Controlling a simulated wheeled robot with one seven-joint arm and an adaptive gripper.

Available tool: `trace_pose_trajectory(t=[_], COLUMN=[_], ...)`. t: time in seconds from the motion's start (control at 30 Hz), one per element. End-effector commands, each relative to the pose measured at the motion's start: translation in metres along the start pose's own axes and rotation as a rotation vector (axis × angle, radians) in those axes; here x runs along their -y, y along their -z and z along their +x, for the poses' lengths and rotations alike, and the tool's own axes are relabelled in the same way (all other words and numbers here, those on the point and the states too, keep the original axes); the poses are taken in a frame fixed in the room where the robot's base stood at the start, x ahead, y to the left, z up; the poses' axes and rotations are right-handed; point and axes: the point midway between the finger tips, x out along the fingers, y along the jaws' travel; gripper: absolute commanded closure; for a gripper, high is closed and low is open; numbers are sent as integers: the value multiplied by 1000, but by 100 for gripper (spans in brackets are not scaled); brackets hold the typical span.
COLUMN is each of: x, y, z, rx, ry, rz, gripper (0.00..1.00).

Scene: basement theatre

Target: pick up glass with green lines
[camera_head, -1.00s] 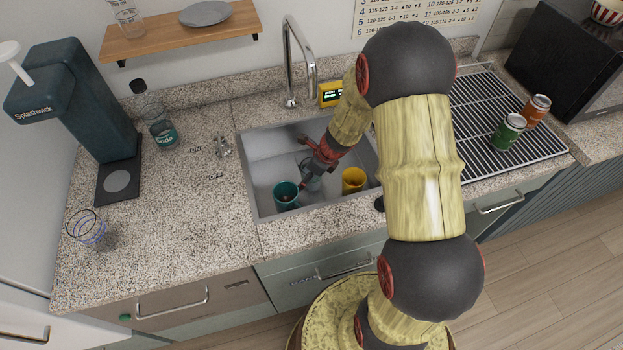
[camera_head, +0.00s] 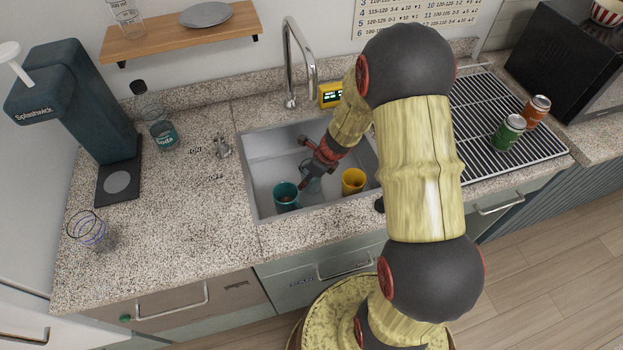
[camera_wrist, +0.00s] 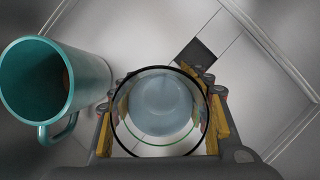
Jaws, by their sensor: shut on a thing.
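The glass with green lines (camera_wrist: 163,138) stands in the sink between the fingers of my gripper (camera_wrist: 165,125) in the wrist view. It is clear, with a dark rim and a green ring. My gripper is shut on the glass, one yellow-padded finger on each side. In the head view the glass (camera_head: 311,182) is partly hidden behind my gripper (camera_head: 308,180), and its green lines cannot be made out there.
A yellow cup (camera_head: 353,181) stands to the right. The sink walls and faucet (camera_head: 290,70) are near. A clear glass with blue lines (camera_head: 88,232) is on the counter.

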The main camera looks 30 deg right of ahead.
Motion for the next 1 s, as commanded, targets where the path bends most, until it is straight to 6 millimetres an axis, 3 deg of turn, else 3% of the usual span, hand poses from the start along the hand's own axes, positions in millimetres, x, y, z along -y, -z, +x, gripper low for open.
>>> trace_pose_trajectory(t=[0.23,0.67,1.0], x=[1,1,1], y=[-1,-4,-15], z=[0,-9,-34], rx=[1,2,2], ry=[2,2,2], rz=[0,0,0], gripper=[100,100,100])
